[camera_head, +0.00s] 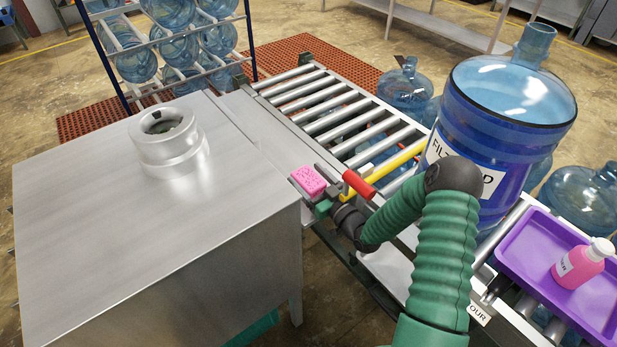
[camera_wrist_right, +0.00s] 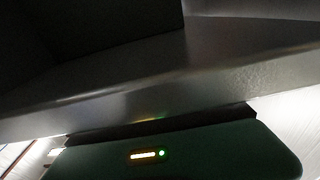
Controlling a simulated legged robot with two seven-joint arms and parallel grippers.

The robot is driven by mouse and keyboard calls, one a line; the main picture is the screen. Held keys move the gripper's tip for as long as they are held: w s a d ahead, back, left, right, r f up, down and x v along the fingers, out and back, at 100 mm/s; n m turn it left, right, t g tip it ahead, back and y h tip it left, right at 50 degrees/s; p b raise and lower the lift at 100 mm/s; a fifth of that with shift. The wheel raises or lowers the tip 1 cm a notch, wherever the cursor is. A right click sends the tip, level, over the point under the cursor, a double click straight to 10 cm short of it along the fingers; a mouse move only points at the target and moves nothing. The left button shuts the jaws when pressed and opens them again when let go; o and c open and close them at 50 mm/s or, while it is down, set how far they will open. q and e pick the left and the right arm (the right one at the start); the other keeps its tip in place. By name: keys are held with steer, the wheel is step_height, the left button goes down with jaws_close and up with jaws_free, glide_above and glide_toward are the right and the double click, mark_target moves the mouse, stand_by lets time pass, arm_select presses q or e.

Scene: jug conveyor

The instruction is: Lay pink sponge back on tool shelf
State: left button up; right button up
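The pink sponge (camera_head: 309,180) is at the end of my right arm in the head view, just off the right edge of the steel cabinet top. My right gripper (camera_head: 312,184) has its dark fingers on either side of the sponge and appears shut on it. The right wrist view is dark and shows a metal edge close up above the green gripper body (camera_wrist_right: 170,160); the sponge does not show there. I cannot make out a clear tool shelf; a grey metal surface (camera_head: 388,272) lies partly hidden behind my right arm. My left gripper is not in view.
A red-handled tool (camera_head: 358,184) and a yellow bar (camera_head: 398,158) are close to my right gripper. The steel cabinet (camera_head: 90,230) carries a round metal fitting (camera_head: 165,135). A purple tray (camera_head: 525,245) holds a pink bottle (camera_head: 580,263).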

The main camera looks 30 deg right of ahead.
steer(key=s, duration=1.2)
steer(key=shift+d+f, duration=0.4)
